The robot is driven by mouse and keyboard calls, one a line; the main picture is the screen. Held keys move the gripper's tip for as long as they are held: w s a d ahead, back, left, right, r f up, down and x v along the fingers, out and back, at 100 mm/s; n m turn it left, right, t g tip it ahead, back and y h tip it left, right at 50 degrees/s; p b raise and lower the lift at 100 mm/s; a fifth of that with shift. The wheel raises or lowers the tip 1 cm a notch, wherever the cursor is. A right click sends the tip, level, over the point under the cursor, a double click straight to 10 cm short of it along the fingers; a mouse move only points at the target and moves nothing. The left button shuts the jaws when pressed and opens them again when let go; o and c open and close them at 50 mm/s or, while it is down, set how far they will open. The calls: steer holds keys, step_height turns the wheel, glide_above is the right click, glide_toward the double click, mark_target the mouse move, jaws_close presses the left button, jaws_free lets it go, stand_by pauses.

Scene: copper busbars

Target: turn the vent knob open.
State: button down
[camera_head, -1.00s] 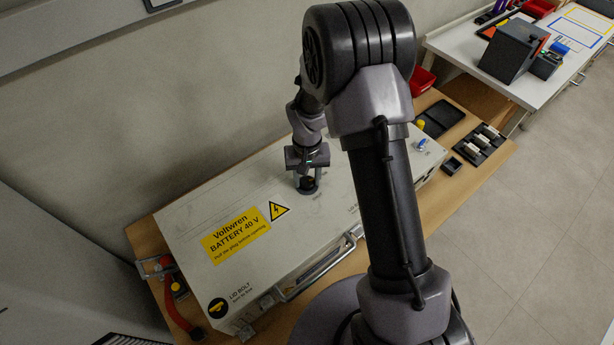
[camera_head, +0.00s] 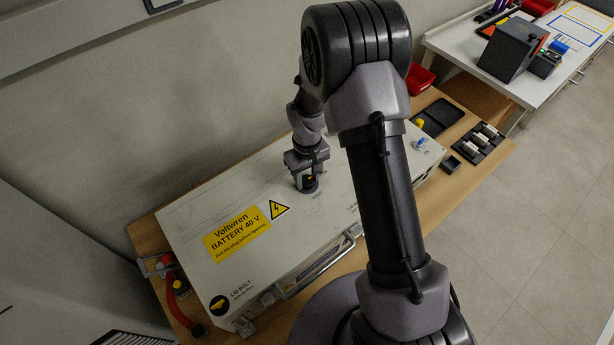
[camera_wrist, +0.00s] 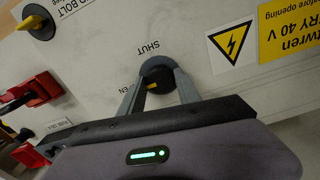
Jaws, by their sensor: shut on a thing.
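A bit of yellow shows between the fingers. The knob's exact pointing direction is mostly hidden. In the head view, my gripper (camera_head: 308,182) stands over the knob, pointing down at the case top.
A yellow-handled lid bolt (camera_wrist: 38,22) and red connector parts (camera_wrist: 32,92) lie at the left in the wrist view. A front handle (camera_head: 318,268) runs along the case. A blue knob (camera_head: 420,143) sits at the far right end. Trays (camera_head: 440,117) stand on the wooden bench.

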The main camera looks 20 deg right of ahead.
mark_target(307, 180)
steer(key=c, duration=0.9)
jaws_free()
steer(key=shift+o, duration=0.2)
steer(key=shift+r, duration=0.1)
step_height(307, 180, up, 17)
steer(key=p, duration=0.5)
steer(key=shift+r, duration=0.15)
